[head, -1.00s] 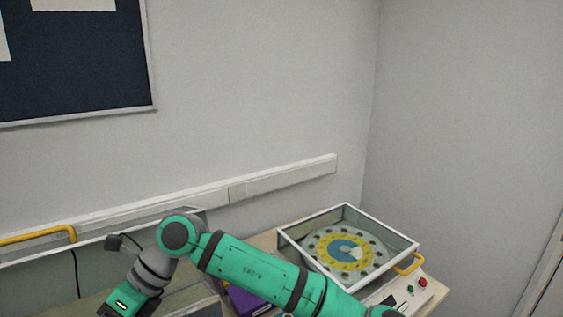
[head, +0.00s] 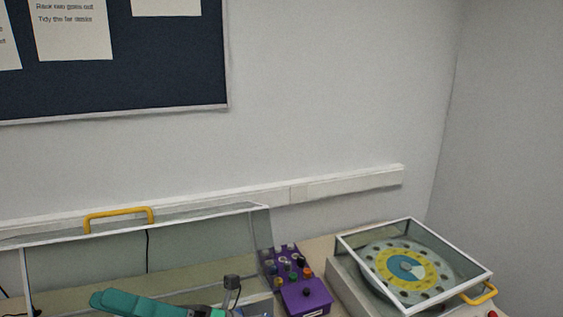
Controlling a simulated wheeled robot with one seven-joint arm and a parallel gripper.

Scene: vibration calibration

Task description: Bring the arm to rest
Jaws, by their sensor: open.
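Part of my arm (head: 150,304) shows at the bottom edge of the head view, left of centre. It is a teal link lying nearly level, with a brighter green part to its right. A small dark block on a thin stalk stands up beside it. The fingers of my gripper do not show; the frame's bottom edge cuts off the lower part of the arm.
A long clear-walled enclosure (head: 190,254) with a yellow handle (head: 118,217) stands behind my arm. A purple box (head: 306,296) and a rack of coloured caps sit to its right. A clear-lidded machine with a round plate (head: 398,272) stands further right, near the corner.

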